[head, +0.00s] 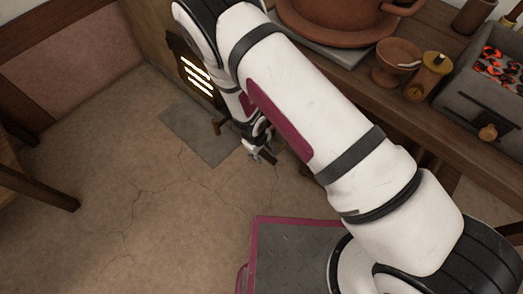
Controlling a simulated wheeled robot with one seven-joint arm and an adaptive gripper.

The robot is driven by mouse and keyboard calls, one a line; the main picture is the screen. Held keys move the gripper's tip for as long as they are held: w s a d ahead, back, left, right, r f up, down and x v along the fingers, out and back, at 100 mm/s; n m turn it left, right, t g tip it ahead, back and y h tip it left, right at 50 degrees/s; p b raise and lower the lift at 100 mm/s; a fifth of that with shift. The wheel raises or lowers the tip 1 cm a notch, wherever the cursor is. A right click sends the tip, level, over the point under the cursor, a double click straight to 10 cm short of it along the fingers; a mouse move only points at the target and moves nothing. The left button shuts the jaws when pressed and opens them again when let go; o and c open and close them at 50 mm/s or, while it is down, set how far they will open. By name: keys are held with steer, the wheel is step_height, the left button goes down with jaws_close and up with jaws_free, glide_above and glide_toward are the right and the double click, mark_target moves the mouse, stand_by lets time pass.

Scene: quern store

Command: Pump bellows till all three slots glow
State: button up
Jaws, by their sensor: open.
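A dark plate (183,51) on the wall-side block at the upper middle has bright yellow-white glowing slots (197,75); three bright bars show, though my arm is close to their right side. My gripper (264,154) is open, low near the floor, to the right of and below the slots. A small brown wooden piece (216,128), perhaps part of the bellows handle, shows just left of my gripper, apart from the fingertips as far as I can tell. The body of the bellows is not clearly seen; my arm hides much of that area.
A wooden bench at the right holds a large clay vessel (335,22), a clay cup (397,62), a brass-coloured jar (428,76) and a grey brazier (462,84) with glowing coals. A grey slab (200,137) lies on the floor. The cracked floor at left is clear.

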steer(key=shift+c, duration=0.6)
jaws_close()
steer(key=w+d, duration=0.8)
steer(key=w, duration=0.3)
steer(key=shift+w+d+b, duration=0.15)
steer(key=shift+d+b, duration=0.2)
steer(key=shift+b, duration=0.05)
steer(key=shift+o, duration=0.6)
jaws_free()
step_height(320, 180, up, 12)
steer(key=s+a, duration=0.1)
steer(key=s, duration=0.1)
steer(key=shift+a, duration=0.25)
steer(key=shift+f, duration=0.1)
